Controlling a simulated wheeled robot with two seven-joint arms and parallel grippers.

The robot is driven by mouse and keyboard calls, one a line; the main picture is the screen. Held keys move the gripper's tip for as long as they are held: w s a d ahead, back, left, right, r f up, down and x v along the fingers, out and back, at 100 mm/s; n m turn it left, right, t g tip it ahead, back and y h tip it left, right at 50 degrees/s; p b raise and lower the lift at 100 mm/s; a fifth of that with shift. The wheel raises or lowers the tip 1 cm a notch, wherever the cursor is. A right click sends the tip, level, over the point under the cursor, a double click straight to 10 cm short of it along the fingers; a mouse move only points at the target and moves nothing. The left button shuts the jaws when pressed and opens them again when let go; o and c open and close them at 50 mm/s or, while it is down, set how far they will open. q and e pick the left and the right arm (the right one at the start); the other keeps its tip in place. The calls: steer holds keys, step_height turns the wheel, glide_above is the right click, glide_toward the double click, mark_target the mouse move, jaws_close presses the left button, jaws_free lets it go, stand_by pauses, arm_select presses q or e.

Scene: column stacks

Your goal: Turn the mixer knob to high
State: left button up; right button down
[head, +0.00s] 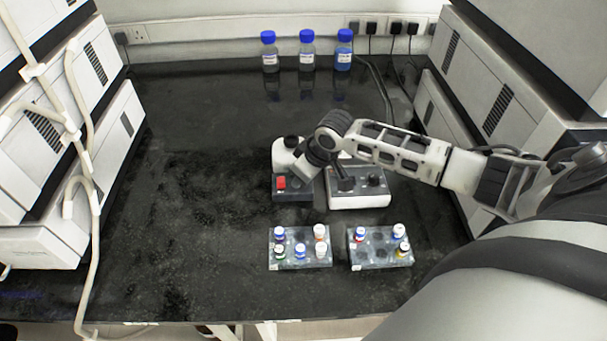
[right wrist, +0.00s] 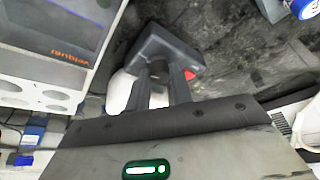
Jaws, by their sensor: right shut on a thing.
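The mixer stands near the middle of the bench in the head view, with a dark base (head: 290,195), a red switch (head: 281,183) on its left and a white body (head: 286,150) behind. The dark base (right wrist: 168,45) also shows in the right wrist view, with a white rounded body beside it. My right gripper (right wrist: 160,82) has its two fingers closed around the small dark knob (right wrist: 158,68) on that base. In the head view my right gripper (head: 304,183) reaches down to the base's right part and hides the knob. The knob's setting cannot be read. My left gripper is not in view.
A white device (head: 360,201) with a dark top and knobs stands close to the mixer's right. Two vial racks (head: 300,263) (head: 380,262) stand in front. Three blue-capped bottles (head: 307,60) stand at the back. The bench left of the mixer is clear.

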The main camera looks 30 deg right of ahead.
steer(key=shift+w+r+m, duration=0.1)
steer(key=shift+m, duration=0.4)
steer(key=c, duration=1.2)
jaws_free()
steer(key=shift+c, duration=0.2)
